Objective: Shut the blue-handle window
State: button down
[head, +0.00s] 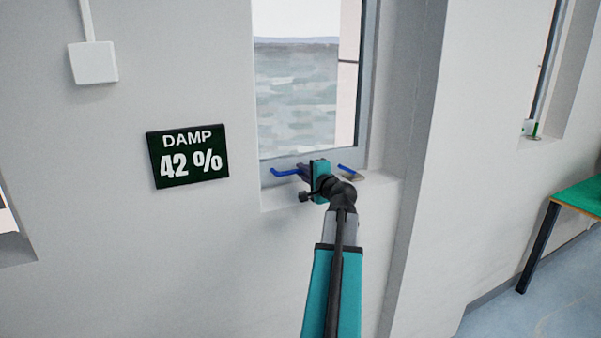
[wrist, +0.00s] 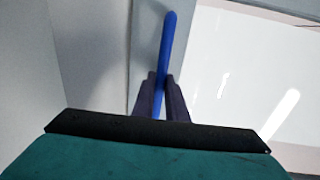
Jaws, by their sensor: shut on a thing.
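The window (head: 368,80) has a grey frame and clear glass, with grey water showing through it. I cannot tell how far its sash stands from the frame. A blue handle (head: 284,172) shows low on the window, left of my gripper (head: 304,168). Another blue piece (head: 347,168) shows to the right; my arm hides whether the two join. In the wrist view, my gripper (wrist: 162,98) is shut on the blue handle (wrist: 168,45), which runs between the dark fingers and sticks out past their tips.
A dark sign (head: 187,155) reading DAMP 42 % hangs on the wall left of the window. A white box (head: 92,62) is above it. A wall corner juts out on the right. A green-topped table (head: 580,197) stands at the far right.

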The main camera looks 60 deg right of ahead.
jog(key=c, duration=2)
grip_release()
jog(key=shift+s+f, duration=0.1)
jog(key=shift+s, duration=0.2)
jog(key=shift+o, duration=1.2)
jog(key=shift+s, duration=0.2)
jog(key=shift+w, duration=0.3)
jog(key=b+v, duration=0.5)
jog(key=v, duration=0.9)
jog(key=shift+b, duration=0.3)
